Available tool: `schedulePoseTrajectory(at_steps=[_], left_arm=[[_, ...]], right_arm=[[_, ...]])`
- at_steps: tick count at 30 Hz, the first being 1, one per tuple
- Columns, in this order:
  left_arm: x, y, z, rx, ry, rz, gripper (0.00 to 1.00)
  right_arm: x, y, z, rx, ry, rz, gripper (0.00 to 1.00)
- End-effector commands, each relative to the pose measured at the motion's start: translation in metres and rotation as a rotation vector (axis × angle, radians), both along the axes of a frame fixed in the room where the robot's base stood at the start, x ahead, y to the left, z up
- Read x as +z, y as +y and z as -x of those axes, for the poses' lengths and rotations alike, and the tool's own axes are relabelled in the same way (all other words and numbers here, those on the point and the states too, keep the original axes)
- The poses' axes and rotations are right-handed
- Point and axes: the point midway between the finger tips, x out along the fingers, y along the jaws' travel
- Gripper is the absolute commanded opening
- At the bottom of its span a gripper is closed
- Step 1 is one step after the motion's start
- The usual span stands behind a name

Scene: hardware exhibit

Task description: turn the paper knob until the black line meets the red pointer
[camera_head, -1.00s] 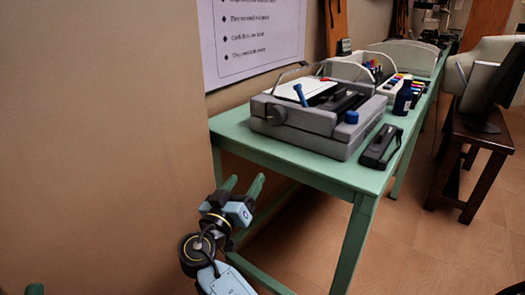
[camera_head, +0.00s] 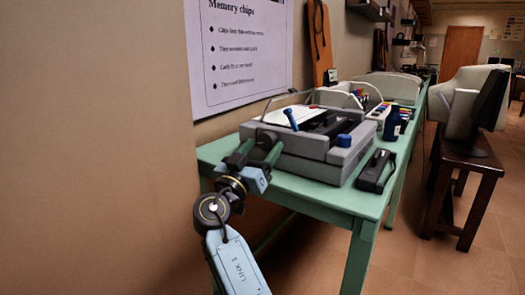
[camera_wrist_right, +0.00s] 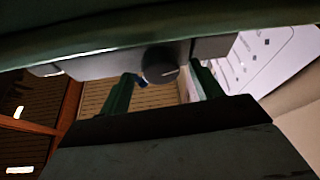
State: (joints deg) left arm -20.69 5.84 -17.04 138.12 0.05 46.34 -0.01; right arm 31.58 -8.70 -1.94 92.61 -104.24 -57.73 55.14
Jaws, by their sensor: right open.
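The grey machine (camera_head: 325,155) stands on the green table, with the dark round paper knob on its left end. In the head view my right gripper (camera_head: 259,146) is at that end and largely covers the knob. In the right wrist view the knob (camera_wrist_right: 160,64) appears between the tips of the two open green fingers, with gaps at its sides; I cannot tell how deep it sits between them. The black line and the red pointer cannot be made out in either view. My left gripper is out of view.
The green table (camera_head: 338,207) also holds a black handheld device (camera_head: 376,171), a dark blue bottle (camera_head: 392,123) and a tray of coloured items (camera_head: 380,110). A blue-handled item (camera_head: 290,119) rises from the machine. The wall with a poster (camera_head: 240,50) is close on the left.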

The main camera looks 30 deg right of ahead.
Motion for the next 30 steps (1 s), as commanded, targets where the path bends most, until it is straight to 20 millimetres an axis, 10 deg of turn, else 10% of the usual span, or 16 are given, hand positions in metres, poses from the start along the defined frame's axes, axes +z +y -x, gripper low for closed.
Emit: schedulePoseTrajectory(at_steps=[13,23,30], left_arm=[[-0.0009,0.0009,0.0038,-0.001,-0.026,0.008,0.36],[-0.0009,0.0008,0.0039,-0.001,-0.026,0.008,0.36],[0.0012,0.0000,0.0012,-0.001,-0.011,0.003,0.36]], right_arm=[[0.0041,-0.0097,-0.0051,0.002,0.001,-0.001,0.65],[0.0040,-0.0093,-0.0050,0.002,0.001,-0.001,0.21],[0.0046,-0.0094,-0.0047,0.001,0.020,0.007,0.20]])
